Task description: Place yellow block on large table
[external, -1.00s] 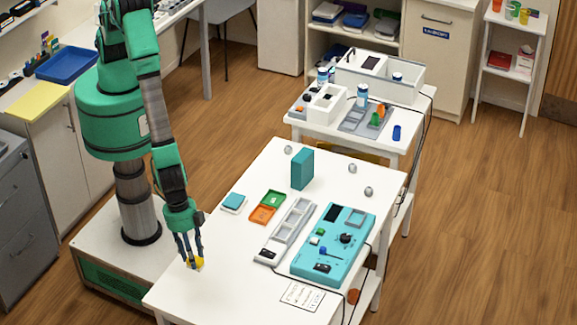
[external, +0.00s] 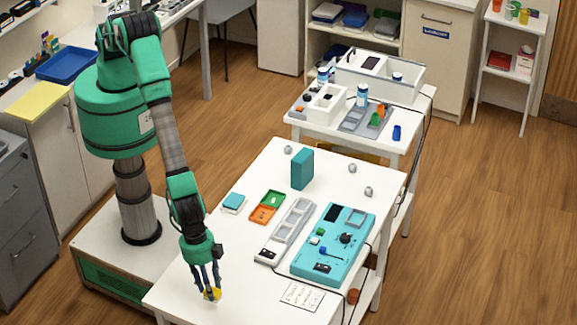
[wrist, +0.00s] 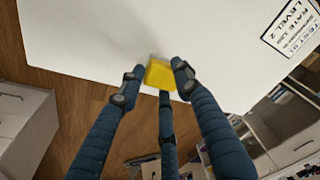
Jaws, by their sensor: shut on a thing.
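The yellow block (external: 212,294) is between the fingertips of my gripper (external: 209,290), over the near left part of the large white table (external: 240,270). In the wrist view the yellow block (wrist: 159,74) sits between the dark blue fingers of my gripper (wrist: 155,78), with the white table top (wrist: 90,35) behind it. My gripper is shut on the block. I cannot tell whether the block touches the table top or hangs just above it.
A teal panel (external: 334,270), a grey tray (external: 294,220), green and orange trays (external: 262,214), a teal upright box (external: 302,170) and a printed sheet (external: 302,296) are on the table. The near left table area is clear. A smaller table (external: 400,148) stands behind.

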